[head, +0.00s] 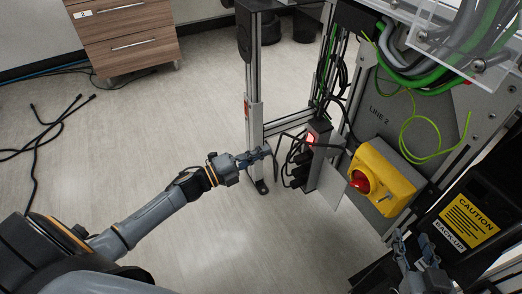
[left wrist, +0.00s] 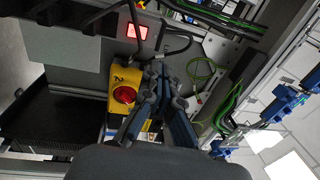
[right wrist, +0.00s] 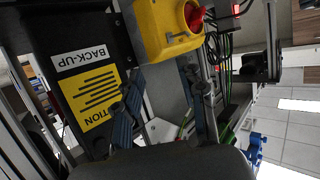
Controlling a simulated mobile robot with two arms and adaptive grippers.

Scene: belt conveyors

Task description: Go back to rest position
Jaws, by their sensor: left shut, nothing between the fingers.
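My left gripper (head: 262,154) is stretched out over the floor in the head view, in front of the power strip on the machine's frame. Its fingertips meet with nothing between them, as the left wrist view (left wrist: 160,72) also shows. My right gripper (head: 415,243) is low at the right in the head view, close to the black caution panel. In the right wrist view its fingers (right wrist: 165,85) stand apart with nothing held between them.
A yellow box with a red knob (head: 385,180) is on the grey LINE 2 panel. A power strip (head: 318,150) with a lit red switch hangs on the frame post. Black cables (head: 45,140) lie on the floor by a wooden drawer unit (head: 125,35). Floor at left is mostly clear.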

